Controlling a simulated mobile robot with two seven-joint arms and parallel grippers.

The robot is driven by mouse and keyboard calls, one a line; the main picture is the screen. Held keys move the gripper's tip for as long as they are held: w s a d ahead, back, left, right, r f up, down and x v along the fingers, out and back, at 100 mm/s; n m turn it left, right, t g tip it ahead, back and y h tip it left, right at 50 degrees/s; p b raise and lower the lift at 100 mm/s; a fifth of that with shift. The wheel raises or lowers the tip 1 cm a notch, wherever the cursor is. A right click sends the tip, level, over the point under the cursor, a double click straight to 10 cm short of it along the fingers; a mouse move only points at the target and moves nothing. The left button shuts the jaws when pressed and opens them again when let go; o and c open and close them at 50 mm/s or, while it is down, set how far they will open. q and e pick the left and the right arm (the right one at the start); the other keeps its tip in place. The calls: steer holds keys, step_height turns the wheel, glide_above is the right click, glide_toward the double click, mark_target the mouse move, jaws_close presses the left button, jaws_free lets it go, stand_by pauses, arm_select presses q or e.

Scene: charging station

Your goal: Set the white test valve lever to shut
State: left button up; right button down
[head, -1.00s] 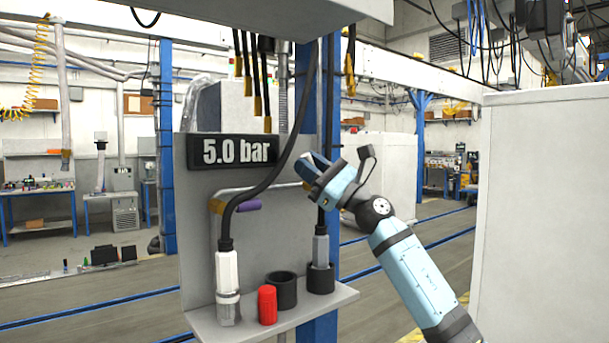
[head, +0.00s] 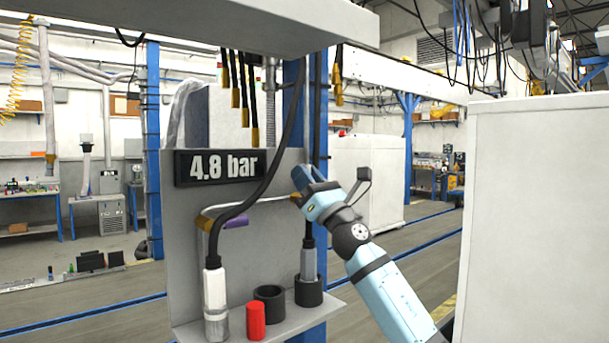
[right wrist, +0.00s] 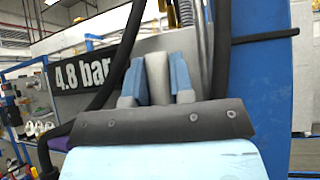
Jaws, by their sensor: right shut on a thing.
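The grey valve panel (head: 270,180) carries a black display (head: 220,167) reading 4.8 bar. A thin pipe runs across it between two brass-coloured fittings. My right gripper (head: 303,184) is at the pipe's right end, by the right brass fitting (head: 297,199). In the right wrist view its two blue fingers are closed on the white lever (right wrist: 157,78), which stands between them. In the head view the gripper hides the lever, so its angle to the pipe is unclear. My left gripper is out of view.
A purple handle (head: 236,221) sits at the pipe's left end. Black hoses hang before the panel; a white-ended connector (head: 214,290), a red cap (head: 255,321) and a black holder (head: 270,303) are on its shelf. A large white cabinet (head: 540,200) stands close at right.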

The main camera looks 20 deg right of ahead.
steer(key=c, duration=1)
jaws_free()
arm_select(q)
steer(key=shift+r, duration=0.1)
steer(key=b, duration=0.2)
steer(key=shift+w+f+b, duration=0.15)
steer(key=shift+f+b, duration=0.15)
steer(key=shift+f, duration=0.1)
arm_select(e)
steer(key=v, duration=1.3)
steer(key=shift+s+d+f, duration=0.2)
steer(key=shift+f, duration=0.1)
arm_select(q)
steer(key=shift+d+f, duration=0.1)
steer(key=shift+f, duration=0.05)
